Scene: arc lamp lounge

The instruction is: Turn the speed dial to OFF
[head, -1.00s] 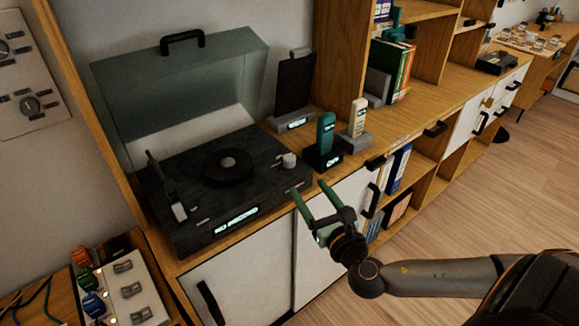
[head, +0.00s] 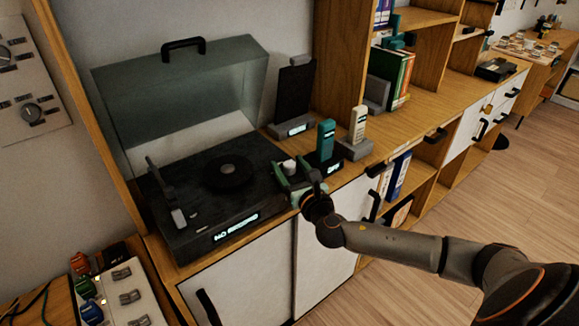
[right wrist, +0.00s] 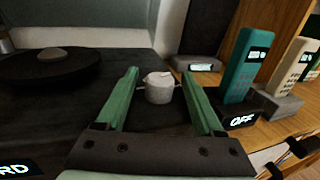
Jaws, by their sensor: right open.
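The speed dial is a small pale grey knob (head: 290,167) on the right part of the dark turntable (head: 255,158). It stands upright, with a small ridge on top, in the right wrist view (right wrist: 159,90). My right gripper (head: 294,176) is open, its two green fingers on either side of the dial. In the right wrist view the fingers (right wrist: 159,76) flank the knob, with a gap on the left and a smaller one on the right. I cannot tell whether either touches it. The dial's markings are not readable. My left gripper is not in view.
The turntable's lid (head: 185,95) is raised, and its front display (head: 236,227) reads NO RECORD. A teal handset (head: 326,140) stands close to the right of my gripper, above a display reading OFF (right wrist: 242,120). A cream handset (head: 358,124) stands beyond it.

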